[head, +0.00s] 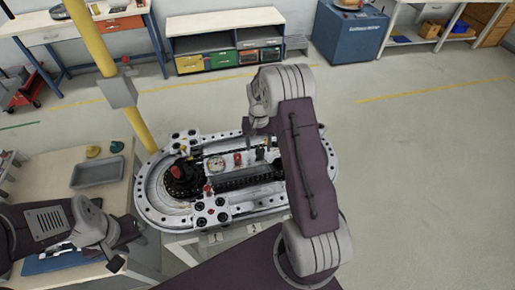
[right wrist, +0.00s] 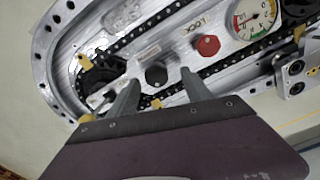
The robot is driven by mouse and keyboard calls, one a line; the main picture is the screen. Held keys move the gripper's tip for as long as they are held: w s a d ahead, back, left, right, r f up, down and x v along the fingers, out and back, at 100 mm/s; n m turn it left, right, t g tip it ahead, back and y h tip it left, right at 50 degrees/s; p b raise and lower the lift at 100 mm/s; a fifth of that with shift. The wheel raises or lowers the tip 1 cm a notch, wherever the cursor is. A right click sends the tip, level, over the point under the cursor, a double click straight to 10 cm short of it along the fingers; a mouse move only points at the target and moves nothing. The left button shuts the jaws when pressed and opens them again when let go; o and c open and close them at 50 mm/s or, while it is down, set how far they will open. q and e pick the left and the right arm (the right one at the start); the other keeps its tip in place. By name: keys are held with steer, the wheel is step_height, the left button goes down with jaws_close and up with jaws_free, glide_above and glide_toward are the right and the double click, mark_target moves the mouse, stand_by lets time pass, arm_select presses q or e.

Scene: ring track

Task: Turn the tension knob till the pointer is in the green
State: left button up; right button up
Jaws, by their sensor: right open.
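The dial gauge (right wrist: 254,19) with coloured bands shows at the top right of the right wrist view, and at the track's middle in the head view (head: 215,163). Its pointer is too small to read surely. A black knob (right wrist: 156,75) sits between the fingertips of my right gripper (right wrist: 159,80), which is open; contact cannot be told. A red knob (right wrist: 207,45) stands beside it, by a label that seems to read LOCK. In the head view my right arm partly hides the panel. My left gripper (head: 124,246) is apart from the track, fingers spread.
The oval ring track (head: 150,205) with a black chain stands under my right arm. A yellow post (head: 100,50) rises behind it. A bench with a grey tray (head: 97,172) is at the left. Open floor lies right of the track.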

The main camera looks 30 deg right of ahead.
mark_target(260, 149)
step_height(260, 149, down, 3)
steer(key=shift+w+d+r, duration=0.1)
steer(key=shift+w+r, duration=0.05)
steer(key=shift+s+d+f, duration=0.3)
steer(key=shift+s, duration=0.15)
steer(key=shift+a, duration=0.15)
steer(key=shift+w+a, duration=0.1)
steer(key=shift+w, duration=0.1)
steer(key=c, duration=1)
jaws_close()
arm_select(q)
steer(key=shift+s+d+r, duration=0.15)
steer(key=shift+d+r, duration=0.1)
steer(key=shift+r, duration=0.3)
